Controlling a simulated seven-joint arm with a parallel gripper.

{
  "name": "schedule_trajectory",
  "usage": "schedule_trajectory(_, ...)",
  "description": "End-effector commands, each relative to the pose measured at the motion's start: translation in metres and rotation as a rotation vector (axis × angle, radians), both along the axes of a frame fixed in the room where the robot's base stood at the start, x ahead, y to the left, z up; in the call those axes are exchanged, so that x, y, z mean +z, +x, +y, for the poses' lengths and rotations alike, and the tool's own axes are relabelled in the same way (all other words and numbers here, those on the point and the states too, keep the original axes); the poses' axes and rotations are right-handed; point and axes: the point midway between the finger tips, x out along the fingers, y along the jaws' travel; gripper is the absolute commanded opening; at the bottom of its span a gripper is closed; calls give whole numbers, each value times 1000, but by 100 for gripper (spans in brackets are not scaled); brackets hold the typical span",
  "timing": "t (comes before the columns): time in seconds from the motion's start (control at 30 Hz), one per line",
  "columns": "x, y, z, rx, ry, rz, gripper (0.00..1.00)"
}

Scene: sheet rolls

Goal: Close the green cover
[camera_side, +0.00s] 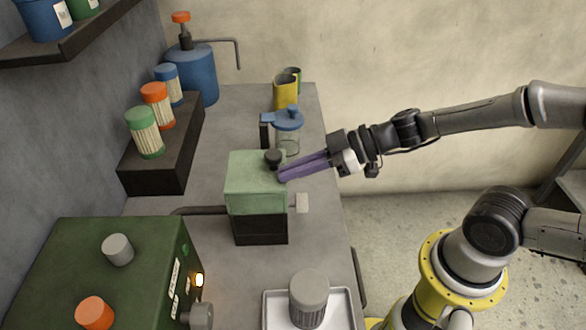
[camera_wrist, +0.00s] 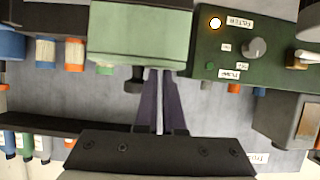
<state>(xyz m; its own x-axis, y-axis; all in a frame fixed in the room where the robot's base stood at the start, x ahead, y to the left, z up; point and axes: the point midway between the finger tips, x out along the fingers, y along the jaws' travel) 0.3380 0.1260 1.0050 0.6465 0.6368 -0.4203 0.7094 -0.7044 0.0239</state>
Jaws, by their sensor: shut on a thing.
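The green cover (camera_side: 252,180) sits on top of a black base (camera_side: 260,229) on the grey bench, in the middle of the side view. In the wrist view the cover (camera_wrist: 140,35) fills the top centre. My gripper (camera_side: 283,175) reaches in from the right with its purple fingers at the cover's upper right edge, beside a black knob (camera_side: 273,157). In the wrist view my gripper (camera_wrist: 161,72) has its fingers close together, with the tips meeting the cover's edge. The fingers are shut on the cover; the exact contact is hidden.
A clear jug with a blue lid (camera_side: 289,119) stands close behind the cover. A green control box (camera_side: 110,275) is at the front left, and a white tray (camera_side: 340,308) with a grey jar (camera_side: 309,297) at the front. A rack of bottles (camera_side: 160,165) lines the wall.

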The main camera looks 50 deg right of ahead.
Motion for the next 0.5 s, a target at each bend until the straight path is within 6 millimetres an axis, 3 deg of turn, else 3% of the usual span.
schedule_trajectory(0.03,-33,-10,-5,-8,-29,71,0)
schedule_trajectory(0.17,-33,-10,-5,-9,-29,71,0)
schedule_trajectory(0.37,-19,-8,-4,-8,-25,59,0)
schedule_trajectory(0.5,8,-4,-3,-6,-15,35,0)
